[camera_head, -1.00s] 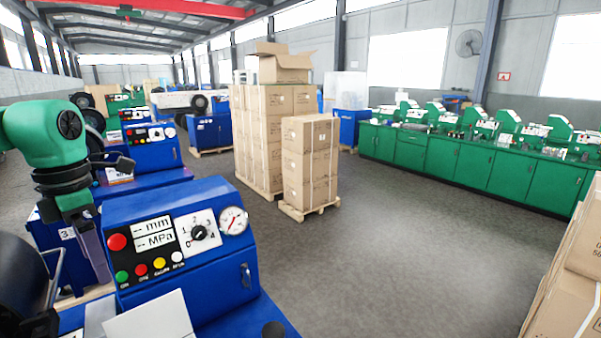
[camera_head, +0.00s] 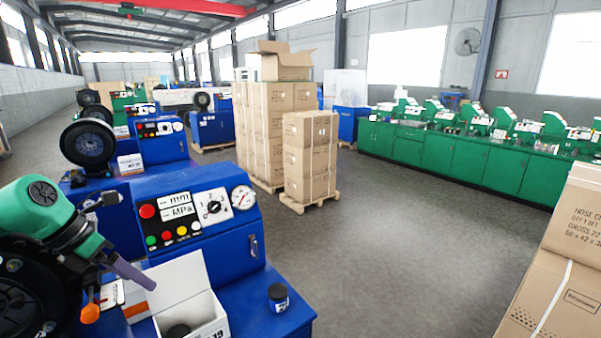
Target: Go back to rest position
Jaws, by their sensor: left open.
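My left arm, green with a dark wrist, comes in at the lower left. My left gripper (camera_head: 122,290) is open, with one grey finger pointing down and right; the rest of it is partly hidden or hard to make out. It is over the near end of the blue crimper bench, in front of the blue control panel (camera_head: 180,212), and nothing shows held in it. My right gripper is out of view.
An open white box (camera_head: 207,310) and a small black jar (camera_head: 278,297) stand on the bench close to the left gripper. Cartons (camera_head: 310,160) stand on a pallet beyond. Stacked cartons (camera_head: 560,280) are at the right. The grey floor (camera_head: 400,240) between is clear.

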